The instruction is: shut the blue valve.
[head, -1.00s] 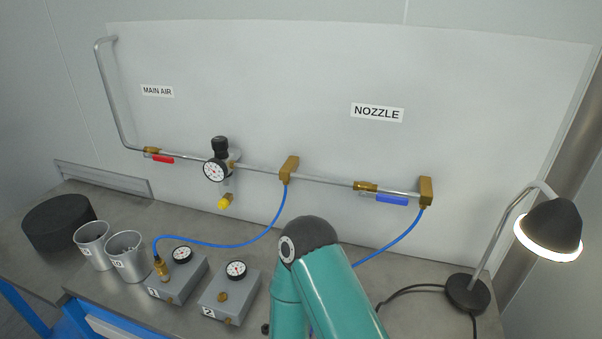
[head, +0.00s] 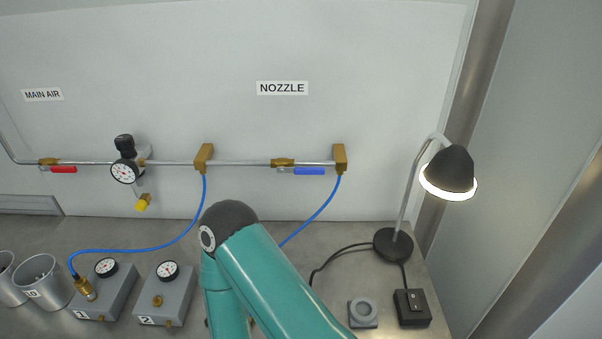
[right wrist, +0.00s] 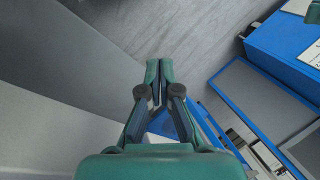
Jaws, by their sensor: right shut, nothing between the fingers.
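The blue valve handle (head: 309,171) lies along the pipe, beside its brass body (head: 282,162), under the NOZZLE label (head: 282,88) in the head view. It is horizontal, in line with the pipe. My right gripper (right wrist: 158,92) shows in the right wrist view with its fingers together and nothing between them. It is away from the valve, above the floor beside blue framework. In the head view a teal arm of mine stands in front of the bench, below the valve, and its gripper is out of sight. My left gripper is not in view.
A blue hose (head: 317,215) hangs from the brass block (head: 340,158) right of the valve. A lit lamp (head: 448,172) stands at the right. The red handle (head: 63,170) and a pressure gauge (head: 125,171) are further left. Grey box 2 (head: 166,292) sits on the bench.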

